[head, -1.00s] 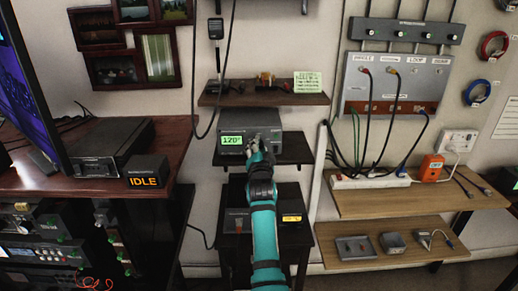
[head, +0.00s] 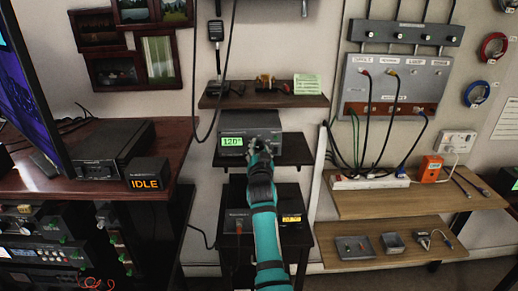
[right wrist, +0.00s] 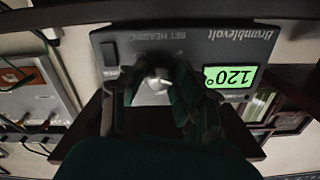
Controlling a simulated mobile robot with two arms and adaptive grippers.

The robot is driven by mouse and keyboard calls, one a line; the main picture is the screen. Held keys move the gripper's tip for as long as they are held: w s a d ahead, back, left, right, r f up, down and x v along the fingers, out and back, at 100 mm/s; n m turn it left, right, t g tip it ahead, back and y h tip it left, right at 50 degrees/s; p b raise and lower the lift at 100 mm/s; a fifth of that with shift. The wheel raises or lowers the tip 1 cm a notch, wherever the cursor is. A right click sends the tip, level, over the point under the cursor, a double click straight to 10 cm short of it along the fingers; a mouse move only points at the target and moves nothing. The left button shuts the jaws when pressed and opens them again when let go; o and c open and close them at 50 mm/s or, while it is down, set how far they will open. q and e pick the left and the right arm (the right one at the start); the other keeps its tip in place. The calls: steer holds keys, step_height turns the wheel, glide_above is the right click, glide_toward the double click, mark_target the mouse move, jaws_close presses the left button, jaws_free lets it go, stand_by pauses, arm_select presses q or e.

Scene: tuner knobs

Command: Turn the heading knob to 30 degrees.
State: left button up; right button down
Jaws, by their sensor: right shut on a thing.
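The heading unit (head: 225,153) is a grey box on a small dark shelf, with a lit green display (head: 233,142) reading about 120°. In the right wrist view the unit (right wrist: 130,45) appears upside down, with "SET HEADING" lettering and the display (right wrist: 231,77) reading 120°. My right gripper (head: 262,146) is at the right part of the unit's front. In the right wrist view its fingers (right wrist: 155,88) are on either side of the pale knob (right wrist: 155,80) and shut on it. The fingers partly hide the knob. My left gripper is not in view.
A shelf (head: 262,101) with small items and a green note (head: 307,84) is above the unit. A dark stand (head: 290,197) with small boxes is below. A desk (head: 100,190) with a monitor and an IDLE display (head: 146,183) is at left. Wooden shelves (head: 400,204) with cables are at right.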

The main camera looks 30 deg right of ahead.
steer(key=n, duration=0.4)
steer(key=shift+p, duration=0.35)
steer(key=shift+n, duration=1.9)
steer(key=c, duration=1)
jaws_free()
steer(key=v, duration=0.7)
steer(key=shift+s, duration=0.25)
